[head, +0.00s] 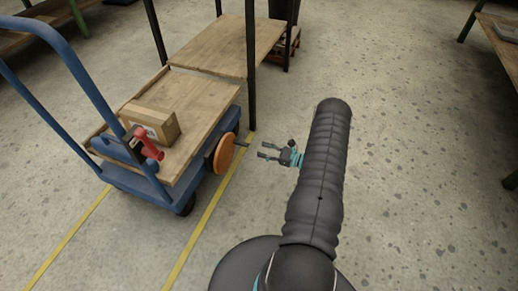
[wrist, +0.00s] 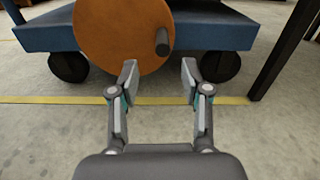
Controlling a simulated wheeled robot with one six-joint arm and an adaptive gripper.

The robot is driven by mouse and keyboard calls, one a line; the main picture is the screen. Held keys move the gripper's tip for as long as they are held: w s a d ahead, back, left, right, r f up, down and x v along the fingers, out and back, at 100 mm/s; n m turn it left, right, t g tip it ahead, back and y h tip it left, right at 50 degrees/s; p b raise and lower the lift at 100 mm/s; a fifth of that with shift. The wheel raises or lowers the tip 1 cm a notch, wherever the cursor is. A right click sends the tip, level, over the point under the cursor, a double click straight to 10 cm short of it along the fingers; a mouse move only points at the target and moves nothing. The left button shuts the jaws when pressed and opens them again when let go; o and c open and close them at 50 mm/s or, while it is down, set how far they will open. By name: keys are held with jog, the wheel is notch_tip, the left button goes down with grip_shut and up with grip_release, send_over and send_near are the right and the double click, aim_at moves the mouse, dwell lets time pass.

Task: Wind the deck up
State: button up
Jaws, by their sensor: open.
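The deck (head: 205,96) is a wooden platform on a blue trolley and carries a cardboard box (head: 152,122). An orange round crank wheel (head: 223,154) sits on the trolley's side. It also fills the upper middle of the wrist view (wrist: 112,32), with a dark handle knob (wrist: 162,42) near its right edge. The knob sticks out towards my gripper (head: 268,151). In the wrist view my gripper (wrist: 160,75) is open and empty, its fingertips just below and either side of the knob. A gap remains between fingers and knob in the head view.
A red-handled part (head: 149,144) is on the trolley's near end. A wooden shelf table (head: 228,45) with dark posts stands behind the deck; one post (head: 251,70) rises close beside the wheel. Yellow lines (head: 210,208) mark the floor. Open concrete lies to the right.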

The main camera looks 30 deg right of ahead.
jog(key=shift+f, duration=0.15)
jog(key=c, duration=0.4)
jog(key=shift+m, duration=0.4)
jog(key=f, duration=0.2)
jog(key=s+a+f+b, duration=0.1)
jog(key=f, duration=0.1)
jog(key=a+f+b, duration=0.1)
jog(key=f, duration=0.1)
jog(key=shift+s, duration=0.3)
grip_shut()
jog(key=f+m, duration=0.1)
jog(key=s+a+f+m+t+b, duration=0.1)
jog(key=f, duration=0.1)
jog(key=s+f+m+b, duration=0.1)
jog(key=shift+a+f+t, duration=0.2)
jog(key=shift+f+t, duration=0.1)
jog(key=shift+s+d+r+m+t+h, duration=0.15)
jog(key=shift+m+t, duration=0.1)
jog(key=shift+m, duration=0.2)
jog(key=shift+s+d+r+m+t+h, duration=0.15)
jog(key=shift+m+t, duration=0.1)
jog(key=shift+m, duration=0.2)
jog(key=w+a+r+m+p, duration=0.1)
jog(key=w+a+r+m, duration=0.1)
jog(key=w+r, duration=0.5)
jog(key=shift+w+a+t, duration=0.3)
jog(key=shift+w+a, duration=0.2)
jog(key=shift+w, duration=0.85)
